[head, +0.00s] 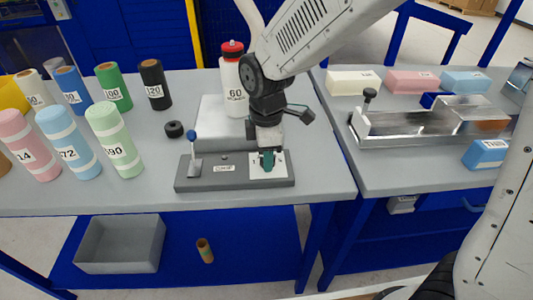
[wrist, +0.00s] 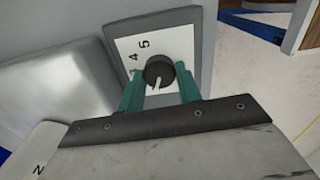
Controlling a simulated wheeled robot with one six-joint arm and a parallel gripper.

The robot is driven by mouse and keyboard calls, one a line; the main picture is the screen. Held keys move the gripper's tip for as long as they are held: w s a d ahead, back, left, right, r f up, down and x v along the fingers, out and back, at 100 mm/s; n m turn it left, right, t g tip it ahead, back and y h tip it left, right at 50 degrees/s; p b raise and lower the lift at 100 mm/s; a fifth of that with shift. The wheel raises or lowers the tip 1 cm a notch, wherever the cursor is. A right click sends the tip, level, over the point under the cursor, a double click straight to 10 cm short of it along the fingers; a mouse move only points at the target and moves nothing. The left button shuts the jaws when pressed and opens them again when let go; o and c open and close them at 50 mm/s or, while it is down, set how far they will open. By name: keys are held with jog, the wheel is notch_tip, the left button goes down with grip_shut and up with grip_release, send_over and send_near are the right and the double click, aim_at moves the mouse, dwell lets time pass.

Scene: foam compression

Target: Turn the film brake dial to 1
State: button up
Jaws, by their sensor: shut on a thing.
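The film brake dial (wrist: 158,71) is a dark round knob with a white pointer line, on a white plate (wrist: 150,45) with printed numbers. In the wrist view 3, 4 and 5 show on the left side of the plate; the rest is hidden. The pointer line points down toward my gripper in that view. My gripper (wrist: 160,82) has teal fingers closed on both sides of the dial. In the head view my gripper (head: 267,160) is over the plate at the right end of the grey base (head: 235,181), hiding the dial.
A blue-knobbed lever (head: 193,145) stands at the base's left end. A white bottle with a red cap (head: 232,80) stands behind my gripper. Several film rolls (head: 70,145) stand at left. A metal fixture (head: 430,122) is on the right table.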

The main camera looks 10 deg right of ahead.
jog(key=shift+n, duration=0.5)
jog(key=o, duration=1)
notch_tip(320, 180, up, 8)
jog(key=shift+f, duration=0.1)
